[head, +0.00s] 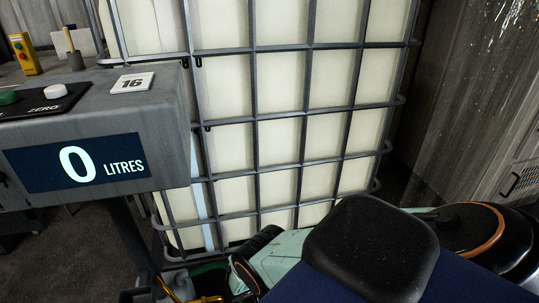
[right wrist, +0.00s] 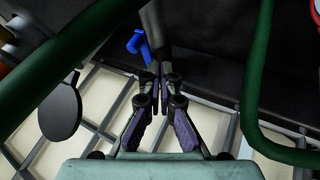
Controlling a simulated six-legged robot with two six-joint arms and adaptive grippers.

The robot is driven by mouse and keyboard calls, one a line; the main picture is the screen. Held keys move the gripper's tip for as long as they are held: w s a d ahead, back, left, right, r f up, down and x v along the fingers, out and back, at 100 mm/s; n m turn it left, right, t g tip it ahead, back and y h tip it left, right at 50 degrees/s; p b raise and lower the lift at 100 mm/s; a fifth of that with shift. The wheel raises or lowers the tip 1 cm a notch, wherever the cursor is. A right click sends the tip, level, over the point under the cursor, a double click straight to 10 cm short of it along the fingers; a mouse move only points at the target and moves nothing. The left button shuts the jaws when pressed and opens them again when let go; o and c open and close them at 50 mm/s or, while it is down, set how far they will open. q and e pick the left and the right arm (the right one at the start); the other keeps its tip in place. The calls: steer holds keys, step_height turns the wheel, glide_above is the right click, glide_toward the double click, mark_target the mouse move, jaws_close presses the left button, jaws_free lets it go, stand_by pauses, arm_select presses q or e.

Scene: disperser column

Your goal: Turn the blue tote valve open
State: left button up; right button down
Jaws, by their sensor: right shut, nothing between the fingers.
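The blue valve handle (right wrist: 138,45) shows in the right wrist view, up and slightly left of my right fingertips. It sits beside a dark grey pipe-like part (right wrist: 154,24). My right gripper (right wrist: 160,92) is shut with nothing between its purple-padded fingers. The fingertips point toward the grey part; I cannot tell whether they touch it. The white tote in its grey cage (head: 280,75) fills the middle of the head view. The valve is not visible there, and my right arm covers the lower middle. My left gripper is in neither view.
Green hoses (right wrist: 258,75) loop on both sides of my right gripper. A black disc (right wrist: 60,112) hangs at its left. In the head view, a grey console with a display reading 0 litres (head: 75,163) stands at left, and a grey cabinet (head: 480,100) at right.

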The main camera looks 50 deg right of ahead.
steer(key=p+v, duration=0.9)
steer(key=v, duration=0.3)
steer(key=shift+s+p, duration=0.3)
steer(key=shift+s, duration=0.1)
steer(key=shift+r, duration=0.15)
